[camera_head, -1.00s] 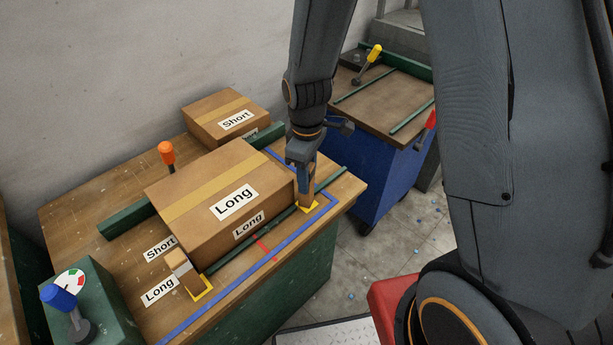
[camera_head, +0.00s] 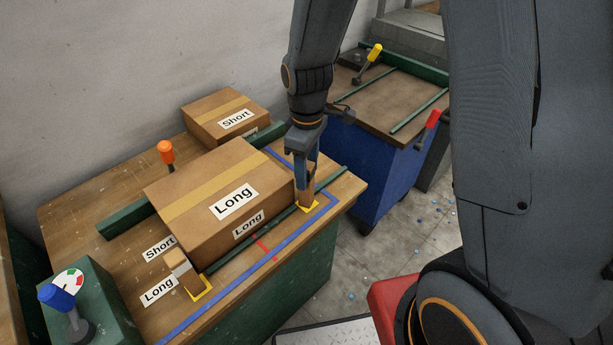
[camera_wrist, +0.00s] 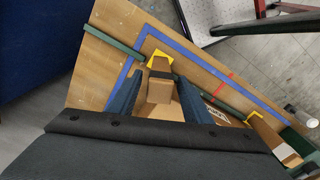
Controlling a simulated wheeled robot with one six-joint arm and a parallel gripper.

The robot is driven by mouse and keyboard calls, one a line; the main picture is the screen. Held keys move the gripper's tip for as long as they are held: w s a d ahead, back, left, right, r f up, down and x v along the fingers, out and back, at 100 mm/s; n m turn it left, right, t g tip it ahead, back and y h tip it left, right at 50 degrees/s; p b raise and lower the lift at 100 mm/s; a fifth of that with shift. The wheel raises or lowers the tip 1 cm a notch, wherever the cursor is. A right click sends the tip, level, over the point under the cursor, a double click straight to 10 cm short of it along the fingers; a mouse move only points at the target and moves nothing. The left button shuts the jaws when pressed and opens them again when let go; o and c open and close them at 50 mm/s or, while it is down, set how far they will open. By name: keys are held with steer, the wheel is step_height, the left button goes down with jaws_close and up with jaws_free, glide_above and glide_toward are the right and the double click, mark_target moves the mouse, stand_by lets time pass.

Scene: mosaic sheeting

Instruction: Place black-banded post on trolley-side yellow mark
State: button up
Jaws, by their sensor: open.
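The black-banded post (camera_head: 306,197) stands upright on the trolley-side yellow mark (camera_head: 315,208), at the right end of the long box (camera_head: 210,190). In the wrist view the post (camera_wrist: 160,66) shows its dark band, with the yellow mark (camera_wrist: 151,56) around its foot. My gripper (camera_head: 307,172) is open above the post; in the wrist view its two blue fingers (camera_wrist: 158,82) are spread on either side of it. A second post with a white band (camera_head: 185,270) stands on the other yellow mark (camera_head: 203,291).
A short box (camera_head: 225,115) and an orange-knobbed lever (camera_head: 167,155) are behind the long box. A green rail (camera_head: 235,252) and a blue line (camera_head: 235,287) run along the front. The blue trolley (camera_head: 365,170) stands to the right, across a floor gap.

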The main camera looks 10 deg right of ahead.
step_height(320, 180, up, 8)
steer(key=shift+r+b, duration=0.2)
steer(key=shift+b, duration=0.4)
steer(key=shift+r, duration=0.45)
steer(key=s+d+f+m, duration=0.2)
steer(key=s+d+m, duration=0.7)
steer(key=s+m, duration=0.1)
steer(key=shift+d+f+m+t, duration=0.2)
steer(key=shift+m+t, duration=0.2)
steer(key=shift+m, duration=0.2)
